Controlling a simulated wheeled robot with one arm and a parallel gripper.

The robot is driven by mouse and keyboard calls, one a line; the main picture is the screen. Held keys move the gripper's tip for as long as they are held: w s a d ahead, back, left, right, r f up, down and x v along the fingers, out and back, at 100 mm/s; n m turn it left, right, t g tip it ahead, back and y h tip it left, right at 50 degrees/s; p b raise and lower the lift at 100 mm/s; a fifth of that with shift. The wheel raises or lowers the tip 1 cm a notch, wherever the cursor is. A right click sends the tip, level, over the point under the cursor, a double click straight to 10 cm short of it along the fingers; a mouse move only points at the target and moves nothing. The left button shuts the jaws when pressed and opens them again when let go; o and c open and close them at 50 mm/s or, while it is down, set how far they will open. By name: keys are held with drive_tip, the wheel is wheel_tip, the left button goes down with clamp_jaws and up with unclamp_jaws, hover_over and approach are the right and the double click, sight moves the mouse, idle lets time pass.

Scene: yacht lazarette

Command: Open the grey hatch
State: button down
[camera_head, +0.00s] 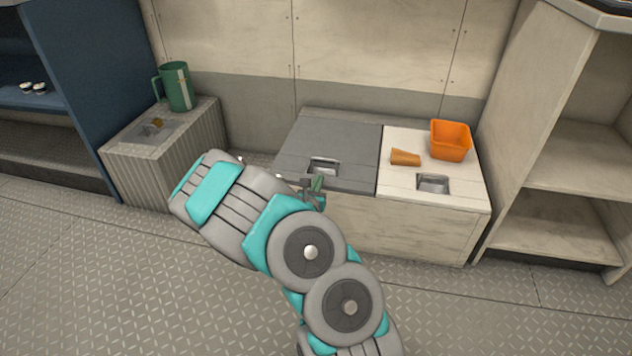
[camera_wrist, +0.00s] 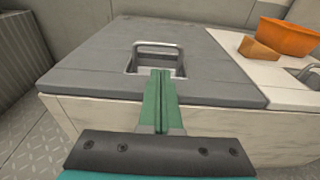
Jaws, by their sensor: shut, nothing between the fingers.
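The grey hatch (camera_head: 334,143) is the left lid on top of a low whitish locker, and it lies flat and closed. It has a recessed metal pull handle (camera_head: 323,166) near its front edge. In the wrist view the hatch (camera_wrist: 205,68) fills the upper middle, with the handle (camera_wrist: 157,50) standing as a bar over its recess. My gripper (camera_head: 316,188) is at the hatch's front edge, just in front of the handle. In the wrist view its green fingers (camera_wrist: 160,76) are together and empty, pointing at the recess. I cannot tell whether they touch it.
The white lid (camera_head: 410,177) beside the hatch carries an orange bin (camera_head: 451,141) and an orange-brown piece (camera_head: 405,158). A ribbed box (camera_head: 180,158) with a green jug (camera_head: 177,87) stands at left. Shelves (camera_head: 560,200) stand at right. The foreground floor (camera_head: 130,280) is clear.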

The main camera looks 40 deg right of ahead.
drive_tip(key=b+x, duration=0.1)
drive_tip(key=x, duration=0.7)
drive_tip(key=shift+d, duration=0.1)
drive_tip(key=shift+r, duration=0.1)
